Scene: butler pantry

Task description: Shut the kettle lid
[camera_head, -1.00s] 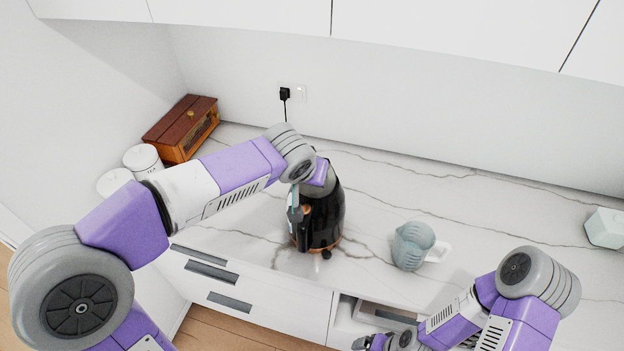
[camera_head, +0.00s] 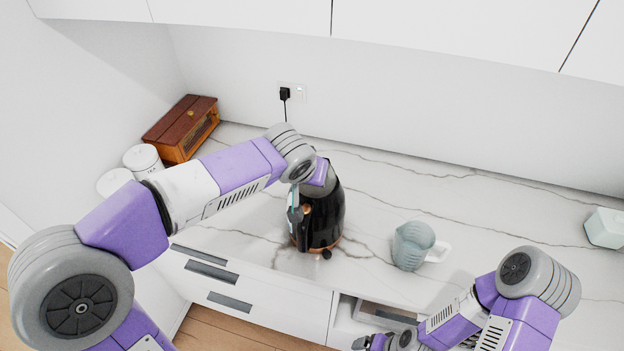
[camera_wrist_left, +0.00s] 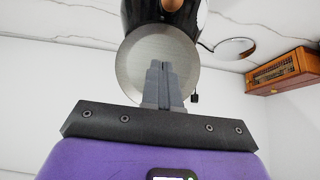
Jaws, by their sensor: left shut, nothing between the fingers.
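The black kettle (camera_head: 328,218) with a copper-coloured base band stands upright on the marble counter. My left wrist is at its top left side and hides part of it in the head view. In the left wrist view part of the kettle's black body (camera_wrist_left: 134,12) shows at the top edge. A round grey metal disc, seemingly the kettle lid (camera_wrist_left: 130,62), lies behind my left gripper (camera_wrist_left: 160,66). That gripper is shut and empty, with its fingertips over the disc; I cannot tell whether they touch or how far the lid stands open. My right gripper (camera_head: 374,342) is partly visible at the bottom edge.
A blue-grey jug (camera_head: 412,246) stands right of the kettle. A wooden box (camera_head: 181,128) and white canisters (camera_head: 142,158) stand at the back left. A pale box (camera_head: 606,228) is at the far right. The counter behind the jug is clear.

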